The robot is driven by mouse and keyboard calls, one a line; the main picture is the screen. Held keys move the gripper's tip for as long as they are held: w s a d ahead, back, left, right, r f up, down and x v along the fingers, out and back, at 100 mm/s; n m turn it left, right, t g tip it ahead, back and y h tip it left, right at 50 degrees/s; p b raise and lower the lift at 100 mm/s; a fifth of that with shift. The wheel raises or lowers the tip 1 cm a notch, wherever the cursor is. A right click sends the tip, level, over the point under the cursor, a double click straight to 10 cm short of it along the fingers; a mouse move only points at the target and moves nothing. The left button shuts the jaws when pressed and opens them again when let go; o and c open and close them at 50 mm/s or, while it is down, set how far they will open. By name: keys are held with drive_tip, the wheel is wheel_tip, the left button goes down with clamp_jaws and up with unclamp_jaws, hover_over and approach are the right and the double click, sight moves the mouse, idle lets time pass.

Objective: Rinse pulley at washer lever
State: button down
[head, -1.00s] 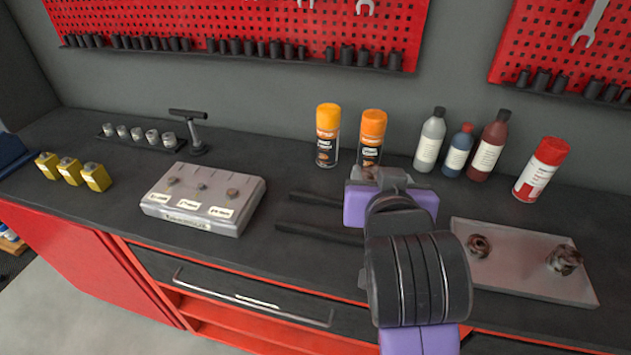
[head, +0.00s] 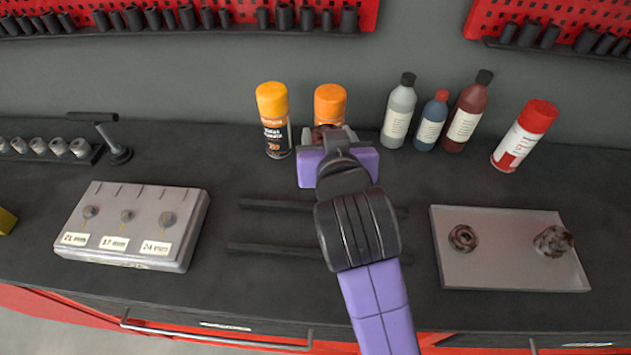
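My gripper (head: 328,135) is at the far end of my purple and black arm, over the back of the bench and in front of an orange-capped can. A dark brown, rusty round piece, apparently the pulley (head: 322,131), shows between its grey fingers. The wrist hides most of the fingers and the lower part of the piece. Two other rusty round parts, a ring-like one (head: 462,238) and a bulkier one (head: 553,241), lie on the grey tray (head: 500,277) at the right.
Two orange-capped cans (head: 274,122), several bottles (head: 399,112) and a red-capped can (head: 524,137) line the back. A grey labelled box (head: 130,205) holds three small parts at the left. Two dark bars (head: 275,250) lie beside my arm. A socket rack (head: 60,150) stands far left.

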wheel_tip(320, 180, down, 14)
drive_tip(key=shift+r, duration=0.2)
idle(0.4)
drive_tip(key=shift+f, duration=0.15)
drive_tip(key=c, duration=0.6)
unclamp_jaws()
drive_tip(key=shift+o, duration=0.2)
drive_tip(key=shift+s, duration=0.2)
drive_tip(key=b+v, duration=0.1)
drive_tip(key=v, duration=1)
drive_tip(key=shift+s+r, duration=0.2)
drive_tip(key=shift+s, duration=0.15)
